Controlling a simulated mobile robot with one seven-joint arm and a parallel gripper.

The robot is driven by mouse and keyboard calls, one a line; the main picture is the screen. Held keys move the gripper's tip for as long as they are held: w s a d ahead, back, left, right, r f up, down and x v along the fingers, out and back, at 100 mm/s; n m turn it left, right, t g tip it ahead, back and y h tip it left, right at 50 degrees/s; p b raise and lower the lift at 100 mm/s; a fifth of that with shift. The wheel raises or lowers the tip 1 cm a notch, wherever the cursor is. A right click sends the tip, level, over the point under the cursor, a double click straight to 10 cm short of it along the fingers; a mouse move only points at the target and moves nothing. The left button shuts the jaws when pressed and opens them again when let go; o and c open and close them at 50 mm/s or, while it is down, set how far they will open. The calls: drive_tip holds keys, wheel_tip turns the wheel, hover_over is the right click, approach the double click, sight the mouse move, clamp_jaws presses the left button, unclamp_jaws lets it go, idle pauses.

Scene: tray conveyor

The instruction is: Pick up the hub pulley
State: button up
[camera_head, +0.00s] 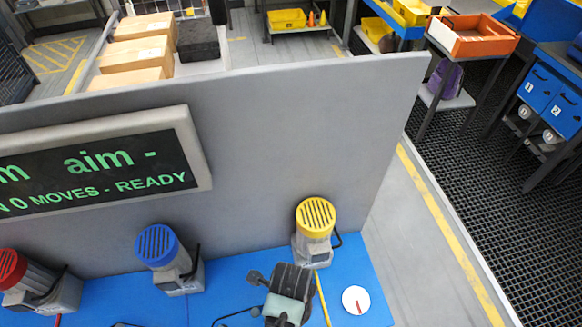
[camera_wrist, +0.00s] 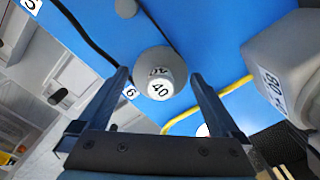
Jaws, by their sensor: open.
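My gripper (camera_wrist: 159,76) is open, its two dark fingers pointing away from the wrist camera.
Grey motors with a yellow cap (camera_head: 316,216), a blue cap (camera_head: 157,246) and a red cap (camera_head: 10,268) stand along the worktop. A grey panel (camera_head: 290,130) with a green-text screen (camera_head: 95,160) rises behind. A yellow cable (camera_head: 322,297) runs right of my gripper.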

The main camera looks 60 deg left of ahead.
drive_tip(key=shift+f, duration=0.1)
drive_tip(key=shift+c, duration=0.3)
drive_tip(key=c, duration=1.3)
drive_tip(key=shift+o, duration=0.2)
